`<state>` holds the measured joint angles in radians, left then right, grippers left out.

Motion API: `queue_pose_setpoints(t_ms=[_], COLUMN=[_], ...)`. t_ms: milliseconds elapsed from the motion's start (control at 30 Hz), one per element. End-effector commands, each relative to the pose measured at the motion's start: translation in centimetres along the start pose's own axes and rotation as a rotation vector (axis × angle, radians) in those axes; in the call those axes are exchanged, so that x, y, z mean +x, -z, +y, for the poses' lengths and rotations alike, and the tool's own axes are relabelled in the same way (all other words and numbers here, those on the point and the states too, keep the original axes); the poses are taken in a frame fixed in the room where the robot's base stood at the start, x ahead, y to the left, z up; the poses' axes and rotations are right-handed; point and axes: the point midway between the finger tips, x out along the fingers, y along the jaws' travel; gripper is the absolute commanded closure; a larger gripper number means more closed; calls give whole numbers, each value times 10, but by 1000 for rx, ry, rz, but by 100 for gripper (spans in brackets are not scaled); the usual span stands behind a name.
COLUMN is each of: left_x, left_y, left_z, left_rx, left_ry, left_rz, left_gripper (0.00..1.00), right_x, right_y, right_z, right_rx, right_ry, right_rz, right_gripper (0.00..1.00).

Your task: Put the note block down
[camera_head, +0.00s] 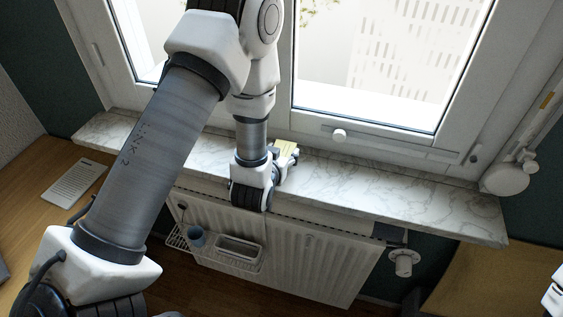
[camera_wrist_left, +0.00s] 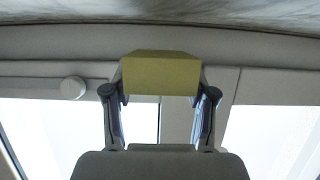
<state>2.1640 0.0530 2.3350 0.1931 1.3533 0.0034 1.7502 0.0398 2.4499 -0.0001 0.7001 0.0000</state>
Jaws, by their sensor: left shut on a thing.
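The yellow note block (camera_wrist_left: 160,75) is between the fingers of my left gripper (camera_wrist_left: 160,100) in the left wrist view, and the gripper is shut on it. In the head view the note block (camera_head: 287,149) shows as a small yellow patch at my left gripper (camera_head: 284,157), over the marble windowsill (camera_head: 390,188). My own arm hides part of the gripper. I cannot tell whether the block touches the sill. My right gripper is not clearly in view; only a white piece of my body shows at the right edge.
A radiator (camera_head: 300,262) hangs below, with a wire rack holding a blue cup (camera_head: 196,237) and a tray (camera_head: 240,250). The sill to the right is bare.

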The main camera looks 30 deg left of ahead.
Motion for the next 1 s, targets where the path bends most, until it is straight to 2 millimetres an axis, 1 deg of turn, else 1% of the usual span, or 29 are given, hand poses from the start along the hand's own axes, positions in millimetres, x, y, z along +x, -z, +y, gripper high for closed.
queue_pose_setpoints(t_ms=[33, 100, 200, 433, 533, 567, 600, 633, 900, 1000], left_x=[3, 7, 12, 14, 15, 15, 14, 14, 14, 12], left_y=[-7, -20, -31, -33, -37, -36, -35, -35, -35, -31], left_z=[0, 0, 0, 0, 0, 0, 0, 0, 0, 0], left_rx=[1, 2, 1, 0, 0, 0, 0, 0, 0, 0], left_ry=[1, 1, 1, 1, 1, 1, 1, 1, 1, 1], left_rz=[-4, -4, -1, 1, 1, 1, 1, 1, 0, 0], left_gripper=[85, 85, 85, 85, 85, 37, 22, 19, 19, 19], right_x=[-6, -11, -14, -11, -8, -9, -9, -9, -10, -14], right_y=[0, 0, 0, 0, 0, 0, 0, 0, 0, 0], right_z=[0, 0, 0, 0, 0, 0, 0, 0, 0, 0], right_rx=[0, 0, 0, 0, 0, 0, 0, 0, 0, 0], right_ry=[0, 0, 0, 0, 0, 0, 0, 0, 0, 0], right_rz=[0, 0, 0, 0, 0, -1, -1, -1, 0, 0], right_gripper=[15, 15, 15, 15, 15, 15, 15, 15, 15, 15])
